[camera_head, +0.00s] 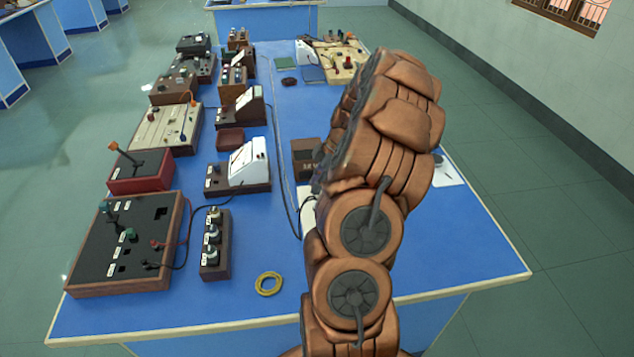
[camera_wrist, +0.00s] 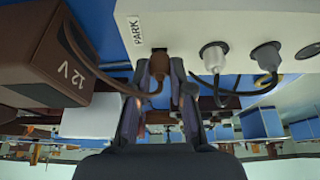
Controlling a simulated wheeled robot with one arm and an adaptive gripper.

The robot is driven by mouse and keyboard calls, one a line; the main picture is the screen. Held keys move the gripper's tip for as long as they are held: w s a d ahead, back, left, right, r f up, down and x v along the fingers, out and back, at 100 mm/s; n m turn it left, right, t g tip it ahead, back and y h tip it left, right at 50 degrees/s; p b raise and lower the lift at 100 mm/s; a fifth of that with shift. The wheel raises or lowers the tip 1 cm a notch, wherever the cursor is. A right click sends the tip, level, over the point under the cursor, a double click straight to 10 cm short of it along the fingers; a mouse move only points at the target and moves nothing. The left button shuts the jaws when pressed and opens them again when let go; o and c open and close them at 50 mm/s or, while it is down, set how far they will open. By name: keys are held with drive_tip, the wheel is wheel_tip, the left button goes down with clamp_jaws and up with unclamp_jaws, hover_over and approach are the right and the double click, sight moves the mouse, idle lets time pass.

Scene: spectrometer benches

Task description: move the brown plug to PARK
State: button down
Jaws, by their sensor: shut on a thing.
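The brown plug (camera_wrist: 158,65) is between the fingertips of my gripper (camera_wrist: 167,70) in the wrist view, and the gripper is shut on it. A brown cable runs from the plug to a brown box marked 12 V (camera_wrist: 62,62). The plug is at the white panel (camera_wrist: 185,22), close by the PARK label (camera_wrist: 138,31). I cannot tell whether it is seated in a socket there. In the head view my arm hides the gripper and the plug; the brown box (camera_head: 306,158) shows left of the arm.
A light grey plug (camera_wrist: 214,57) and a darker grey plug (camera_wrist: 265,56), both with dark cables, stand in the same panel beside my gripper. A brass ring (camera_head: 268,284) lies on the blue bench (camera_head: 235,308). Several instruments fill the bench's left side.

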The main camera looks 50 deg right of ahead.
drive_tip(key=shift+f, duration=0.2)
drive_tip(key=c, duration=0.9)
unclamp_jaws()
drive_tip(key=shift+c, duration=0.2)
drive_tip(key=v, duration=1.2)
drive_tip(key=shift+w+a, duration=0.1)
drive_tip(key=shift+a, duration=0.05)
